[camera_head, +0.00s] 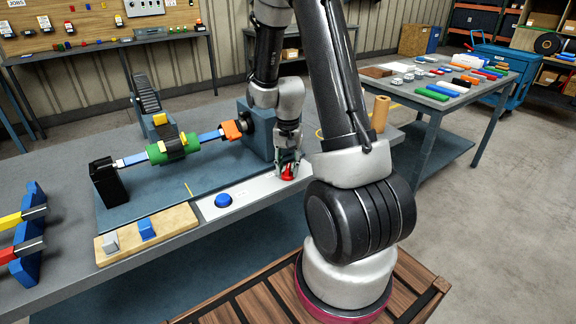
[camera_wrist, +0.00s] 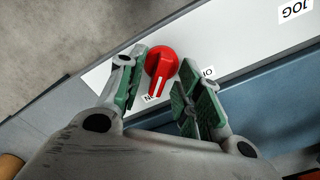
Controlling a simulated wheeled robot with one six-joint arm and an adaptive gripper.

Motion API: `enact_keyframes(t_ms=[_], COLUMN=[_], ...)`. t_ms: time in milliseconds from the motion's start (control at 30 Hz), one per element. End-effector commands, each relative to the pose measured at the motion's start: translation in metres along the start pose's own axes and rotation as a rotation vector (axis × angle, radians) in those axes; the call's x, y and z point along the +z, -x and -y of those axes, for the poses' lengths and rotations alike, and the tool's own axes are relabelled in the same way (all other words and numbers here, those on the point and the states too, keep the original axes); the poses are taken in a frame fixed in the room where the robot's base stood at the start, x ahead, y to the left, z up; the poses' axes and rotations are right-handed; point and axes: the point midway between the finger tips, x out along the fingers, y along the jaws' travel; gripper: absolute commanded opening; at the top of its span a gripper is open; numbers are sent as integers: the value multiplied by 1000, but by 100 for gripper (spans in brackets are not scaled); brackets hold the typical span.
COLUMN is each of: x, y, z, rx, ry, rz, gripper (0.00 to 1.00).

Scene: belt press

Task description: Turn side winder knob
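The red knob (camera_wrist: 161,64) sits on a white panel (camera_wrist: 228,48) with printed labels, partly covered by my fingers. A white line on the knob points down towards a label whose text I can only partly read. My gripper (camera_wrist: 158,80) is over the knob, with one green-padded finger on each side. The left finger is close beside the knob and a gap shows at the right finger. In the head view the red knob (camera_head: 288,172) shows at the right end of the white panel (camera_head: 250,192), below my gripper (camera_head: 289,166).
A blue button (camera_head: 223,200) is on the same panel to the left. A wooden block (camera_head: 147,233) with grey and blue pieces lies further left. The press with a green roller (camera_head: 174,149) and a blue-grey housing (camera_head: 256,130) stands behind. An orange-tan cylinder (camera_head: 380,113) stands at right.

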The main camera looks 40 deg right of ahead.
Motion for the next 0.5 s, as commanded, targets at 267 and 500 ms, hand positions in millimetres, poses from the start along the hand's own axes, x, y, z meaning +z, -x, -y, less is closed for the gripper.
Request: enact_keyframes(t_ms=[267, 500], x=[0, 0], y=[0, 0], z=[0, 0], rx=[0, 0], ry=[0, 6], rz=[0, 0], gripper=[0, 0])
